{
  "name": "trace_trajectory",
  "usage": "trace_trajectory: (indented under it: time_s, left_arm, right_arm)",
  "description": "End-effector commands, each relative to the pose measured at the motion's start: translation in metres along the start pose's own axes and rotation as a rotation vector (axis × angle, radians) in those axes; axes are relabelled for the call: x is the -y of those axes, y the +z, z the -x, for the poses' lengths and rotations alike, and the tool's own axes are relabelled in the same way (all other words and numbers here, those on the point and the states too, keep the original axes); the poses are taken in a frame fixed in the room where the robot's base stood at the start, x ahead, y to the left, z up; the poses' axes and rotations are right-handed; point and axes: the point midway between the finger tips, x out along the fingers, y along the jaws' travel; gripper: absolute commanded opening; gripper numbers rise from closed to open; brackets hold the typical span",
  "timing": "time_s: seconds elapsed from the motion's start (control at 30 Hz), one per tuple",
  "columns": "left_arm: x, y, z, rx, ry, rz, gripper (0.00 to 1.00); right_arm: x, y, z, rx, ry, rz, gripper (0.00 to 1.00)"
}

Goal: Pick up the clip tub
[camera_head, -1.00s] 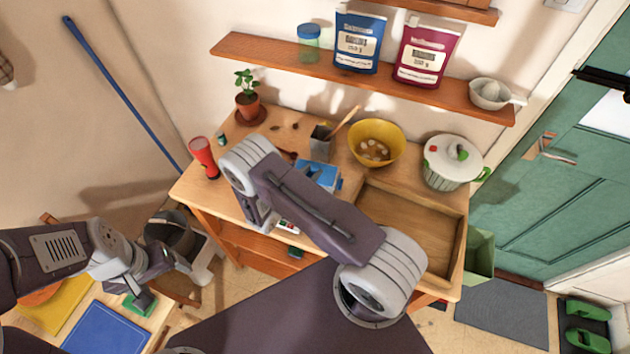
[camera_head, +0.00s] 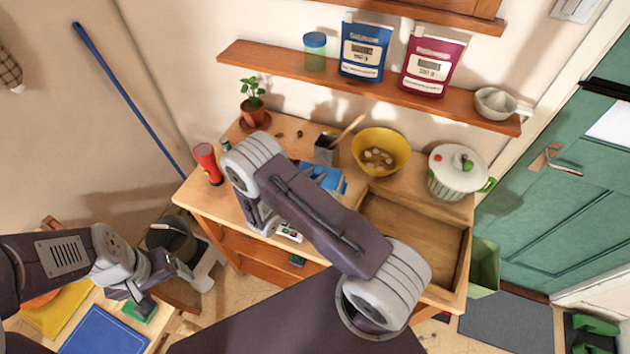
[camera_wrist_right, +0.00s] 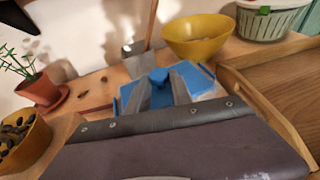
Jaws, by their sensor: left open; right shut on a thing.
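In the head view the blue tub (camera_head: 326,178) is partly hidden behind my right arm. I cannot tell whether the tub is lifted clear of the worktop. My left gripper (camera_head: 145,300) is open and empty, low at the left, over a green block (camera_head: 140,309).
A grey holder (camera_head: 325,150), yellow bowl (camera_head: 380,150) and white lidded pot (camera_head: 458,172) stand around the tub. A potted plant (camera_head: 254,112) and red torch (camera_head: 207,163) stand left. A container of dark pieces (camera_wrist_right: 20,140) is at the wrist view's left. A recessed tray (camera_head: 415,235) is empty.

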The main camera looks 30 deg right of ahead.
Motion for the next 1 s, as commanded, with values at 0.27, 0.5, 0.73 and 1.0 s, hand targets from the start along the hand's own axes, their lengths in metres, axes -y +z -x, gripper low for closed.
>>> trace_trajectory:
  time_s: [0.27,0.5,0.73,1.0]
  left_arm:
    - [0.000,0.001,-0.009,0.000,0.000,0.000,0.79]
    - [0.000,0.002,-0.017,0.000,0.000,0.000,0.79]
    - [0.001,0.003,-0.025,0.000,0.000,0.000,0.79]
    - [0.000,0.000,0.003,0.000,0.000,0.000,0.79]
  right_arm:
    - [0.016,0.023,0.009,0.001,0.000,0.002,0.00]
    - [0.052,0.041,0.019,0.000,0.000,0.002,0.00]
    - [0.097,0.067,0.032,0.001,0.000,0.002,0.00]
    - [0.116,0.079,0.038,0.001,0.000,0.003,0.00]
